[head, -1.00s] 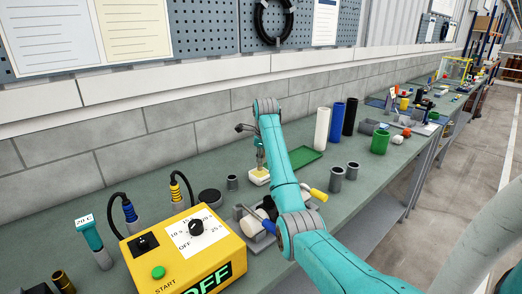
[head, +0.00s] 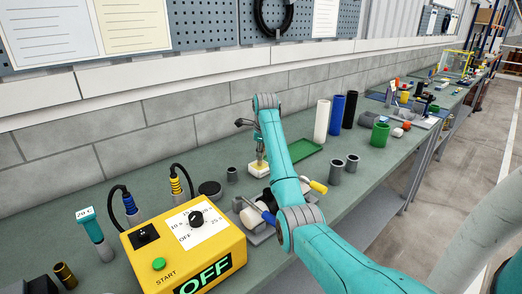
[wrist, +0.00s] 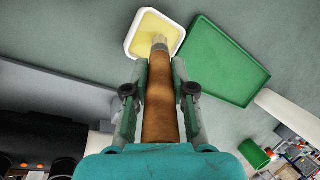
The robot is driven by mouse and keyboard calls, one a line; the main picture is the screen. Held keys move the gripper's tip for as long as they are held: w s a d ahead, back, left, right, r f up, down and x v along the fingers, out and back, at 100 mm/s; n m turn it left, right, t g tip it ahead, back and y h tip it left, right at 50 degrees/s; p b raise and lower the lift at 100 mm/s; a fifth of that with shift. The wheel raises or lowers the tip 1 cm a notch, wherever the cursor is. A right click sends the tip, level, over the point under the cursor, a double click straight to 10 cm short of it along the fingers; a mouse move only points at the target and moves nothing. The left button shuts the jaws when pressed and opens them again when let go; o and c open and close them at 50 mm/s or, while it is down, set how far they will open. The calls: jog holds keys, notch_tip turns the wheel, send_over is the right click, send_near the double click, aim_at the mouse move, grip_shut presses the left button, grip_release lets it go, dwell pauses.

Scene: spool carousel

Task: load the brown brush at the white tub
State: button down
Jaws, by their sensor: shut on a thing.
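My gripper (wrist: 160,95) is shut on the brown brush (wrist: 161,112), which lies lengthwise between the two fingers in the wrist view. The tub is squarish with rounded corners and holds pale yellow stuff (wrist: 151,25). In the head view the white tub (head: 250,171) stands on the bench, with my gripper (head: 261,152) just above it. I cannot tell whether the bristles touch the yellow stuff.
A green tray (wrist: 222,62) lies right beside the tub. White, blue and black cylinders stand behind it in the head view. A yellow control box (head: 185,245) reading OFF stands at the front left. Grey cups (head: 336,172) stand to the right.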

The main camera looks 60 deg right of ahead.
jog(key=shift+f, duration=0.55)
dwell(0.9)
jog(key=shift+r, duration=0.15)
jog(key=shift+r, duration=3.4)
